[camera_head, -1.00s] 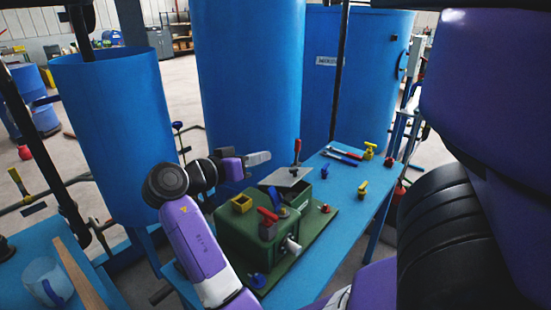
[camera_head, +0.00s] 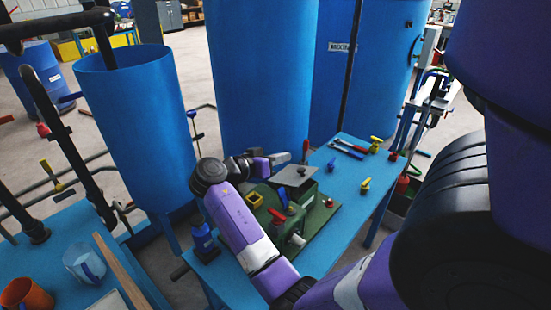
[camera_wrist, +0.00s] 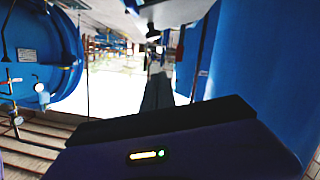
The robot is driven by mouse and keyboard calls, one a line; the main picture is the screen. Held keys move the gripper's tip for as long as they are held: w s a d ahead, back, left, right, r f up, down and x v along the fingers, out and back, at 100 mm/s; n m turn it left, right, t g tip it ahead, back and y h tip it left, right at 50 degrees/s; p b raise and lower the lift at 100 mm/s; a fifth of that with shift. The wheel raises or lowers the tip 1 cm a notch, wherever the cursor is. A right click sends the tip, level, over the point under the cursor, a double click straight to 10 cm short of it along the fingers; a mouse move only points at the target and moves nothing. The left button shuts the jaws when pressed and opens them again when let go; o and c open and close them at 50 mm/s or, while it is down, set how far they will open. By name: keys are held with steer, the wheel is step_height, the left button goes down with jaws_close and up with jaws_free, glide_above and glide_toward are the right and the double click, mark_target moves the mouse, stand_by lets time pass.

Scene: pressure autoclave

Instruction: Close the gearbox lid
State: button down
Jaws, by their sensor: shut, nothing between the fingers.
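The green gearbox (camera_head: 307,190) stands on the blue table, partly hidden behind my forearm. Its grey lid plate (camera_head: 296,177) is raised and tilted over the top, with dark space showing under it. A small dark-red knob shows on the lid's surface. My gripper (camera_head: 288,158) is shut and empty, just behind the lid's upper left edge in the head view. I cannot tell whether it touches the lid. In the wrist view the shut dark fingers (camera_wrist: 157,92) point away into open space, and neither lid nor gearbox shows there.
A yellow square part (camera_head: 255,199) and a blue bottle (camera_head: 203,238) are near my arm. Tools (camera_head: 348,148) and yellow valves (camera_head: 364,186) lie on the table's right part. Tall blue tanks (camera_head: 262,80) stand close behind. A second table with mugs (camera_head: 84,263) is at left.

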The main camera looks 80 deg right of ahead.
mark_target(303, 169)
steer(key=p+x, duration=0.1)
steer(key=x, duration=0.4)
steer(key=shift+s+d+r, duration=0.1)
steer(key=shift+d, duration=0.05)
steer(key=f, duration=0.2)
steer(key=a+f, duration=0.1)
steer(key=shift+s+f, duration=0.1)
steer(key=shift+s, duration=0.25)
steer(key=shift+s+f, duration=0.1)
steer(key=shift+f, duration=0.25)
steer(key=shift+a+f, duration=0.1)
steer(key=shift+f, duration=0.2)
steer(key=shift+s+a+f+m+t+b, duration=0.15)
steer(key=shift+s+f+m+t+b, duration=0.2)
steer(key=shift+b, duration=0.65)
steer(key=shift+s+a+f+m, duration=0.1)
steer(key=shift+m, duration=0.15)
